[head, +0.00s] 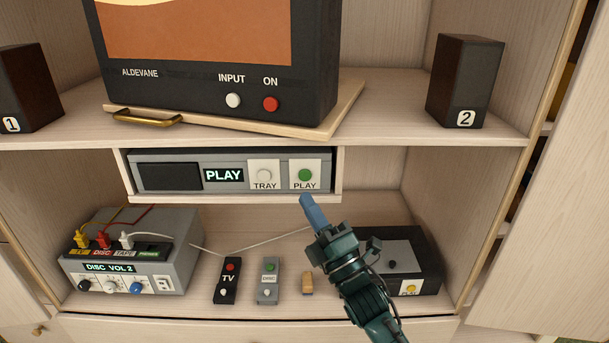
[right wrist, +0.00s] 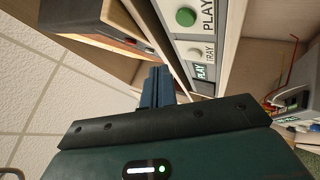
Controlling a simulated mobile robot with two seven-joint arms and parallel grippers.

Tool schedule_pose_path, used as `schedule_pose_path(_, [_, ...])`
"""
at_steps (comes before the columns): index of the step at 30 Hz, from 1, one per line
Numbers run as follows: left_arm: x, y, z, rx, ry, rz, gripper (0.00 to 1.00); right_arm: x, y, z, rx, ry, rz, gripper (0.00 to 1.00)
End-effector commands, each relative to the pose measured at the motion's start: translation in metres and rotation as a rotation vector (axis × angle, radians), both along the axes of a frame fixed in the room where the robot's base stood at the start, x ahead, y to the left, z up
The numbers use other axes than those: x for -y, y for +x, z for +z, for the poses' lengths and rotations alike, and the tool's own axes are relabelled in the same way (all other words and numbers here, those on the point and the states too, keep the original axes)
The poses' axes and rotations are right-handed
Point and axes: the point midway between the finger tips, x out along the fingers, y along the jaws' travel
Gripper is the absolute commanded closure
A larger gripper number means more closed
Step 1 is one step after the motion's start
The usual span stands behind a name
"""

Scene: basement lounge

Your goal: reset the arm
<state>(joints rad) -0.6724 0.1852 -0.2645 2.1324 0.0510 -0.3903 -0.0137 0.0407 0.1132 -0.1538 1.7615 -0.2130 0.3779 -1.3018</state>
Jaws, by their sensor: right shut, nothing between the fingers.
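My right gripper (head: 309,205) reaches in from the lower right in the head view. Its blue fingers are shut with nothing between them, and their tips are just below the disc player's green PLAY button (head: 305,176). I cannot tell whether the tips touch the player. In the right wrist view the shut fingers (right wrist: 156,88) point toward the player front, where the green button (right wrist: 186,17) shows. The disc player (head: 216,172) sits in a slot under the upper shelf, and its display reads PLAY. My left gripper is not in view.
A TV (head: 212,85) stands on the upper shelf between speakers (head: 29,88) and (head: 465,82). Below are a grey switch box (head: 130,250) with cables, a TV remote (head: 227,281), a disc remote (head: 267,281), a small wooden block (head: 308,283) and a dark box (head: 405,262) behind my arm.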

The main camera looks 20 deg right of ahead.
Motion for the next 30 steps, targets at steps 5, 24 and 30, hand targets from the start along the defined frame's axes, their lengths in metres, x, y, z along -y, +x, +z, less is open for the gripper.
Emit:
schedule_pose_path(5, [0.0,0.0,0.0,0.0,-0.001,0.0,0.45,0.0,0.0,0.0,0.0,0.0,0.0,1.0])
schedule_pose_path(24, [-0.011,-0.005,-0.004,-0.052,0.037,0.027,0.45,-0.01,-0.148,-0.206,-1.093,1.061,0.107,1.0])
schedule_pose_path(30, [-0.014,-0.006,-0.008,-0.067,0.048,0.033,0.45,-0.017,-0.214,-0.245,-1.33,1.401,-0.009,1.0])
